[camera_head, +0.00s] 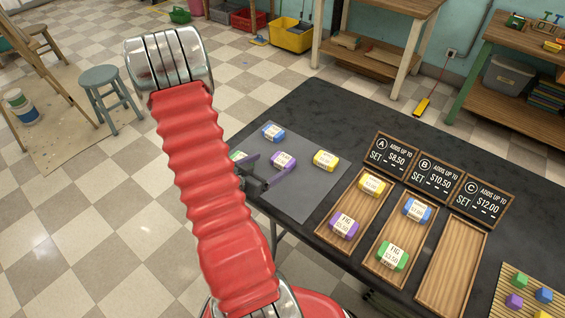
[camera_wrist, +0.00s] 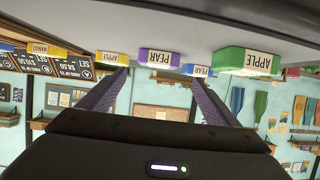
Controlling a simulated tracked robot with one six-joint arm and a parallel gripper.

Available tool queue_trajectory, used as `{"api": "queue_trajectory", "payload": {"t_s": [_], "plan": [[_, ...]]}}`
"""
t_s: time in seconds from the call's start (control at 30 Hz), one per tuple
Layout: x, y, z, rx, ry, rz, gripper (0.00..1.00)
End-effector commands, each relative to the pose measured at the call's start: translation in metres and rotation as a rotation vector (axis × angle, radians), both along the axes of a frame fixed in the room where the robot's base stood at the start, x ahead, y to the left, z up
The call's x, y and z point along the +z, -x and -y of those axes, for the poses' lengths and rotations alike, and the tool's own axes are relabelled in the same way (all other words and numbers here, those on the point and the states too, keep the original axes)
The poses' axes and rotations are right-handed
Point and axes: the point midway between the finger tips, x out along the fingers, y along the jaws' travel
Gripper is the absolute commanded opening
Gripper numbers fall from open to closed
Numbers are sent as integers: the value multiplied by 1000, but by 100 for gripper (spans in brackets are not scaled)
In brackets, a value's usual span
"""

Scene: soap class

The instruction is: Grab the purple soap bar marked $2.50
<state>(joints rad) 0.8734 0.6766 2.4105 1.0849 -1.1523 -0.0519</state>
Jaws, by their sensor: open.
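A purple soap bar (camera_head: 283,160) with a white label lies on the grey mat (camera_head: 305,207); its price is too small to read. In the wrist view, which is upside down, this purple bar (camera_wrist: 160,58) reads PEAR and lies ahead, between the lines of my fingers. My gripper (camera_head: 275,162) is open and empty, low at the mat's near left side, with the bar just beyond its fingertips. Its two purple fingers also show in the wrist view (camera_wrist: 157,80). Another purple bar (camera_head: 344,223), labelled FIG, lies in the left wooden tray (camera_head: 327,237); its price is unclear.
On the mat, a blue bar (camera_head: 273,132), a yellow bar (camera_head: 326,160) and a green bar (camera_head: 237,156), partly hidden by my arm, flank the purple one. Middle tray (camera_head: 380,278) holds blue and green bars; right tray (camera_head: 452,268) is empty. Price boards (camera_head: 427,176) stand behind.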

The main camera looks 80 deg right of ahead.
Motion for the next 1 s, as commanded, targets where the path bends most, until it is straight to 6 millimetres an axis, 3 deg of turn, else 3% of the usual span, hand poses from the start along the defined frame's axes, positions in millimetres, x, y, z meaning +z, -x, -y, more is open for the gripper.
{"api": "queue_trajectory", "payload": {"t_s": [0.3,0.77,1.0], "plan": [[-14,13,31,-1,0,0,84],[-17,15,36,0,0,0,84],[-30,26,56,-2,0,-1,84]]}}
